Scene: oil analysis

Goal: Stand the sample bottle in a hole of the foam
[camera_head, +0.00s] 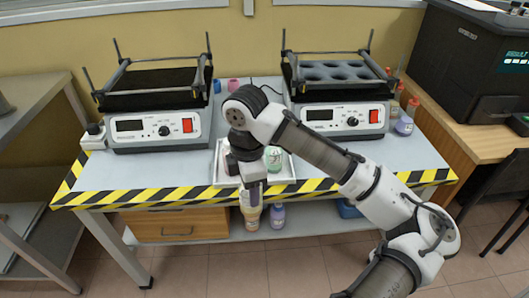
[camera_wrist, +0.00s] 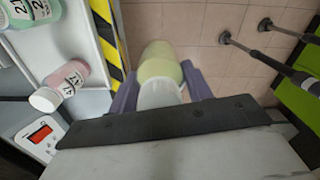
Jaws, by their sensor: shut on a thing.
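The sample bottle (camera_wrist: 160,68), pale yellow-green with a white cap, is between the two purple-grey fingers of my gripper (camera_wrist: 159,82) in the wrist view. My gripper (camera_head: 251,192) is shut on it, cap end toward the wrist, with floor behind it. In the head view my gripper points down at the table's front edge, and the bottle is hard to separate from bottles below. The grey foam (camera_head: 335,70) with several round holes lies in the top of the right shaker (camera_head: 341,115), at the table's back right. The holes I can see look empty.
A white tray (camera_head: 229,179) holds several bottles, including a pink one (camera_wrist: 62,84). The left shaker (camera_head: 158,127) has a dark top. Both shakers have raised bars and posts. Small bottles (camera_head: 404,126) stand right of the right shaker. Striped tape (camera_head: 130,198) marks the table's front edge.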

